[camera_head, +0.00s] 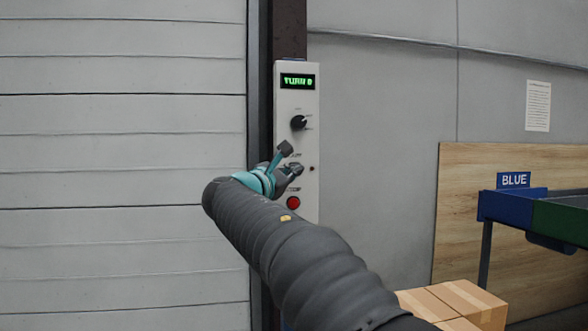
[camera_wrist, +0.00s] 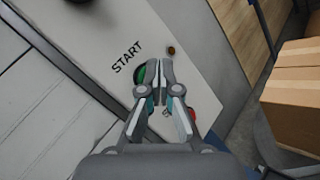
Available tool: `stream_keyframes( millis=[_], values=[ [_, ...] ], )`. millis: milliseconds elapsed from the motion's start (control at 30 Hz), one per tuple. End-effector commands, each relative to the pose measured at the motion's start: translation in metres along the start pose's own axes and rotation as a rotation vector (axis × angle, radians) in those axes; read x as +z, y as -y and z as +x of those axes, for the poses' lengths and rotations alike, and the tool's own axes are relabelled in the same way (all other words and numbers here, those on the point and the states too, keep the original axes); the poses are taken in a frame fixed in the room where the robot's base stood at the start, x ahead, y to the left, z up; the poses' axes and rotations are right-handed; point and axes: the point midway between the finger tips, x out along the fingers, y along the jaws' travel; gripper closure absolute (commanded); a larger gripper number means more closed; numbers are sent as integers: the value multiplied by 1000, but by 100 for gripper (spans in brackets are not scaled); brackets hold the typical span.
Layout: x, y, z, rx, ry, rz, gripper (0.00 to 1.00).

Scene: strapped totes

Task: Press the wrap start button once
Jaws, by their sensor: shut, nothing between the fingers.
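The white control panel (camera_head: 306,105) is mounted on a dark post. In the wrist view, a green button (camera_wrist: 149,71) sits beside the printed word START (camera_wrist: 127,57). My gripper (camera_wrist: 159,68) is shut and empty, its fingertips in front of the green button and hiding part of it. I cannot tell whether the tips touch it. In the head view my gripper (camera_head: 297,169) is at the panel's middle, covering the button. A red button (camera_head: 293,202) sits below; it is partly hidden behind a finger in the wrist view (camera_wrist: 193,114).
The panel also has a green-lit display (camera_head: 298,81) and a black knob (camera_head: 298,122). Cardboard boxes (camera_head: 465,302) are low at right. A slatted grey wall (camera_head: 120,150) is at left.

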Motion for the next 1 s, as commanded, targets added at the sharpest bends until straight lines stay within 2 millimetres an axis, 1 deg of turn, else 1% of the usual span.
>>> stream_keyframes(
  millis=[1000],
  values=[
    [-3, -4, 6, 0, 0, 1, 100]
  ],
)
